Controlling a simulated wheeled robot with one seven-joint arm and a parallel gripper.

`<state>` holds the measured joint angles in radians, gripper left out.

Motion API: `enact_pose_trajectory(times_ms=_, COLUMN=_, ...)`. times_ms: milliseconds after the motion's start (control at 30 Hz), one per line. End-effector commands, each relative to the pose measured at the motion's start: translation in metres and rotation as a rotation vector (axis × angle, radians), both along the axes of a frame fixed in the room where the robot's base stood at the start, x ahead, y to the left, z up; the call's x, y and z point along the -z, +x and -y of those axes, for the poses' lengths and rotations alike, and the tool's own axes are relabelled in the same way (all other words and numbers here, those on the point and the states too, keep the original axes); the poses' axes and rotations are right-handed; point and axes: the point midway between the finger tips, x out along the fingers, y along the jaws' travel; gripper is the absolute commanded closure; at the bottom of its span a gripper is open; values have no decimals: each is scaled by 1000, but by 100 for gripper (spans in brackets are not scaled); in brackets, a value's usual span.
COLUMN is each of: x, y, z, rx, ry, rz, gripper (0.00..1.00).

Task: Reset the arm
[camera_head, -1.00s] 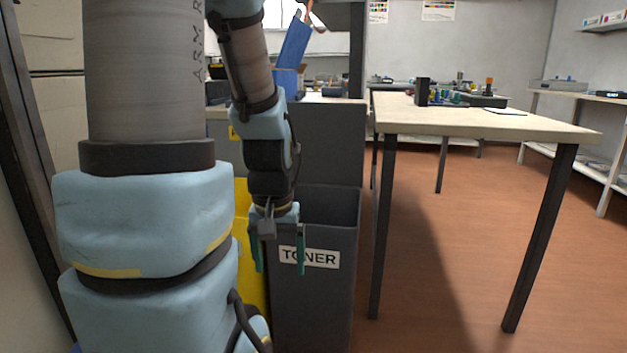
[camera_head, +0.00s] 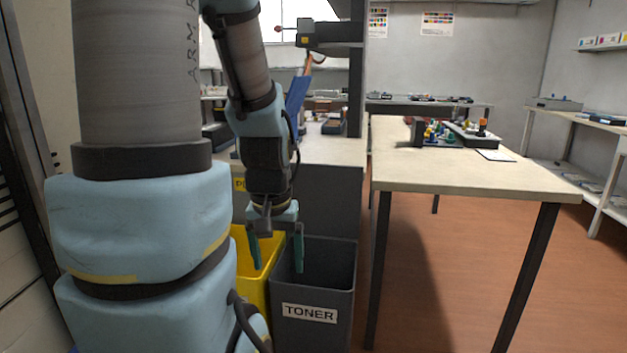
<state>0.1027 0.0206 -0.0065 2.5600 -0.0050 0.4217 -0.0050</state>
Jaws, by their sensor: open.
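My gripper (camera_head: 275,254) hangs at the end of my folded arm (camera_head: 268,165), pointing down. Its two green fingers are apart, with nothing seen between them. It appears in front of the upper edges of a yellow bin (camera_head: 254,285) and a dark grey bin labelled TONER (camera_head: 312,335). The part of the grey bin's inside that shows looks empty. My large arm links cover the left of the view and hide part of the yellow bin.
A wooden-topped table (camera_head: 470,178) stands right of the bins, with several small parts and a white sheet (camera_head: 495,155) on it. A grey bench (camera_head: 335,150) is behind the bins. Orange floor (camera_head: 480,270) is clear under the table. Shelves (camera_head: 600,125) line the right wall.

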Motion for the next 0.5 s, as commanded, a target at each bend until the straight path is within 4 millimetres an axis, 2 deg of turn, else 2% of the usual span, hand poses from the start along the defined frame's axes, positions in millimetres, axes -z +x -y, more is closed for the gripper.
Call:
enact_pose_trajectory(times_ms=33, x=-28, y=0, z=0, rx=0, ry=0, rz=0, gripper=15)
enact_pose_trajectory(times_ms=100, x=-46, y=0, z=0, rx=0, ry=0, rz=0, gripper=15)
enact_pose_trajectory(times_ms=300, x=-97, y=0, z=0, rx=0, ry=0, rz=0, gripper=15)
enact_pose_trajectory(times_ms=500, x=-133, y=0, z=0, rx=0, ry=0, rz=0, gripper=15)
